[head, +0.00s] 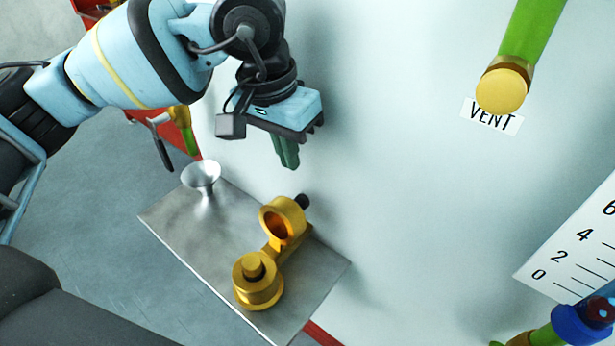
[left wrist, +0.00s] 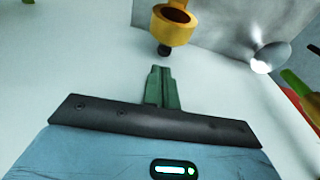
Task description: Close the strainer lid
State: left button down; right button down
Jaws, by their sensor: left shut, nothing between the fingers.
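The brass strainer stands on a metal shelf in the head view. Its round body (head: 257,288) is at the near end, with a smaller raised part in its top. Its round lid (head: 270,218) appears swung open at the far end, hollow side showing, with a black knob (head: 302,201) behind it. The lid (left wrist: 172,33) and knob (left wrist: 164,50) also show in the left wrist view, just beyond my fingertips. My left gripper (head: 287,160) is shut and empty, above the lid and apart from it. Its green fingers show in the left wrist view (left wrist: 161,75). My right gripper is not in view.
A silver funnel (head: 202,178) stands on the shelf (head: 180,232), left of the strainer. A large pale wall or tank (head: 410,220) rises right behind the strainer. A green pipe (head: 530,35) with a brass end hangs over a VENT label (head: 492,117) at upper right.

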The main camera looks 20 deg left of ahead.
aim_at(291, 214)
pick_arm(q)
jog(key=shift+y, duration=0.4)
jog(key=f, duration=0.3)
jog(key=w+f, duration=0.1)
jog(key=f, duration=0.2)
jog(key=w+f, duration=0.1)
jog(key=f, duration=0.1)
jog(key=shift+w+a+f, duration=0.2)
jog(key=shift+a+f, duration=0.15)
jog(key=shift+f, duration=0.05)
jog(key=shift+t, duration=0.3)
